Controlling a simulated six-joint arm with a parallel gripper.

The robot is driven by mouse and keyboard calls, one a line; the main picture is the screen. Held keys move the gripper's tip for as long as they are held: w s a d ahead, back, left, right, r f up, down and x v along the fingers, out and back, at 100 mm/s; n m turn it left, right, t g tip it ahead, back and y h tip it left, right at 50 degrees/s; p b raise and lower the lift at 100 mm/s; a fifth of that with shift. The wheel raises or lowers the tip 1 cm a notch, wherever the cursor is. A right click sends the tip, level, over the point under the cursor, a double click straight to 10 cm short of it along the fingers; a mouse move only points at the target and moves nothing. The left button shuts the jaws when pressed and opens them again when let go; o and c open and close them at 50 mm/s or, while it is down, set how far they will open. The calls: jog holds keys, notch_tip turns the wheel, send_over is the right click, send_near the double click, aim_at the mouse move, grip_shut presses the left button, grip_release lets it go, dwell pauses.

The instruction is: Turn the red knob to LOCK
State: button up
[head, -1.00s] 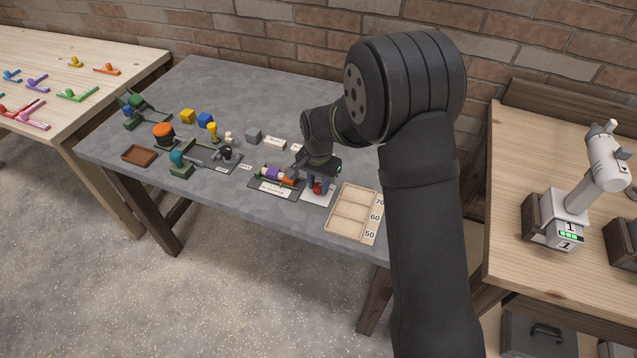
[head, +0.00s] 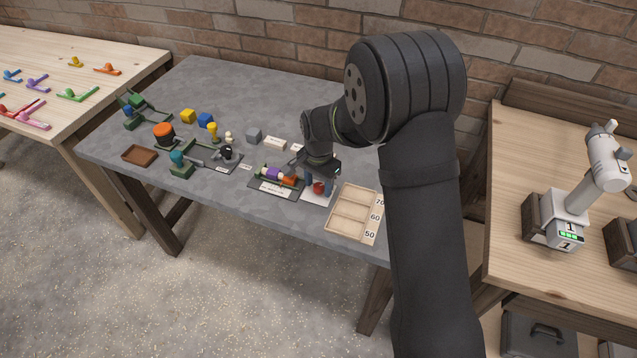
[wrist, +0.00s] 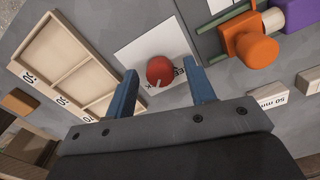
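The red knob (head: 318,188) sits on a white plate (head: 312,198) on the grey table. In the wrist view the round red knob (wrist: 160,71) has a light pointer mark on its lower edge, and the white plate (wrist: 138,48) carries dark lettering that is partly hidden. My gripper (head: 320,184) is above the plate. In the wrist view the two blue fingers of my gripper (wrist: 163,85) stand apart, one on each side of the knob's near edge, with gaps between them and the knob. Nothing is held.
A wooden tray (head: 352,212) marked 50, 60, 70 lies close to the right of the plate. A dark fixture with purple and orange cylinders (head: 275,176) stands close to its left. The front table edge is near.

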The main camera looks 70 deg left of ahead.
aim_at(319, 186)
notch_tip(319, 186, up, 17)
jog(key=shift+r, duration=0.2)
dwell(0.5)
notch_tip(319, 186, down, 18)
jog(key=shift+r, duration=0.25)
dwell(0.5)
jog(key=shift+r, duration=0.1)
